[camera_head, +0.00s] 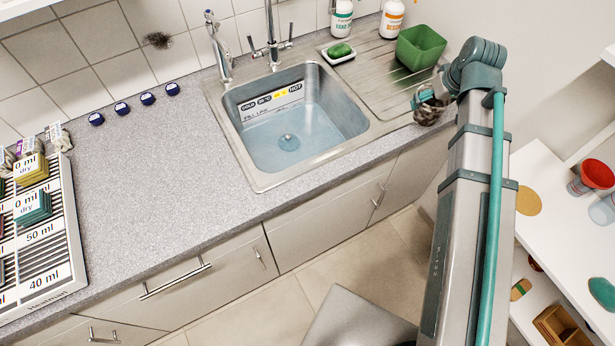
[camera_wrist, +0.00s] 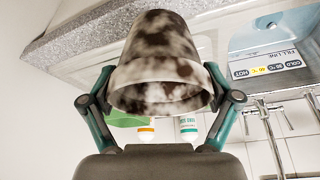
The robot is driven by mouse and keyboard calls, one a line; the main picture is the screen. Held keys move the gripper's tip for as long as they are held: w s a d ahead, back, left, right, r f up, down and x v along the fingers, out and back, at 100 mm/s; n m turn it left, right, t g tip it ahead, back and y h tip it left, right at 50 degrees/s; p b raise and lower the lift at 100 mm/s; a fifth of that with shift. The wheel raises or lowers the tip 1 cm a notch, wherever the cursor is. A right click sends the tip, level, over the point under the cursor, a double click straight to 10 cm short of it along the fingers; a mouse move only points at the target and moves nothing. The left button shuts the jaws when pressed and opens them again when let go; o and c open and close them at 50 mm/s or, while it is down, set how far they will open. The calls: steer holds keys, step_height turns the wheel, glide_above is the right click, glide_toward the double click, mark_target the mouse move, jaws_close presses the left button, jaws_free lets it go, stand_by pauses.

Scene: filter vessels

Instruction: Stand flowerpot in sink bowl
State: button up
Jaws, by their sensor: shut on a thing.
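The flowerpot (camera_wrist: 158,45), mottled brown and off-white, is held between the two fingers of my gripper (camera_wrist: 160,75) in the wrist view. Its wide open rim faces the camera and its inside looks empty. In the head view the flowerpot (camera_head: 428,114) is small and partly hidden by my gripper (camera_head: 424,97), over or near the right end of the drainboard. I cannot tell there whether it touches the surface. The sink bowl (camera_head: 345,104) is left of my gripper. It holds clear water, with a drain at the bottom and a label strip on its back wall.
A green tub (camera_head: 420,47) stands behind my gripper on the drainboard (camera_head: 372,70). A green soap on a white dish (camera_head: 339,52), two bottles (camera_head: 391,15) and the taps (camera_head: 271,45) stand around the sink. The counter left of the sink (camera_head: 165,150) is mostly clear.

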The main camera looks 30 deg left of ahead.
steer(key=s+a+f+n, duration=0.1)
steer(key=a, duration=0.3)
steer(key=s+a+f+n+g+b, duration=0.1)
steer(key=a+n, duration=0.1)
steer(key=a, duration=0.1)
steer(key=s+a+f+n+y+b, duration=0.1)
steer(key=a+f, duration=0.1)
steer(key=a, duration=0.2)
steer(key=shift+s+a+n, duration=0.1)
steer(key=shift+a+n, duration=0.25)
steer(key=shift+n, duration=0.05)
steer(key=s+a+f+n+g+b, duration=0.25)
steer(key=s+a+f+n, duration=0.35)
steer(key=s+a, duration=0.35)
steer(key=s+a+f+n+g+b, duration=0.2)
steer(key=s+a+f+n+b, duration=0.2)
steer(key=s+a+f+n, duration=0.5)
steer(key=shift+w+a+f+m+g+p, duration=0.1)
steer(key=shift+a+f+m+p, duration=0.25)
steer(key=shift+f, duration=0.8)
steer(key=shift+w+a+f+m+g+p, duration=0.15)
steer(key=shift+a+f+m, duration=0.3)
steer(key=shift+f, duration=0.75)
steer(key=shift+a+f+m+p, duration=0.3)
steer(key=shift+a+f+m, duration=0.1)
steer(key=shift+f, duration=0.75)
steer(key=shift+f, duration=0.2)
steer(key=o, duration=1)
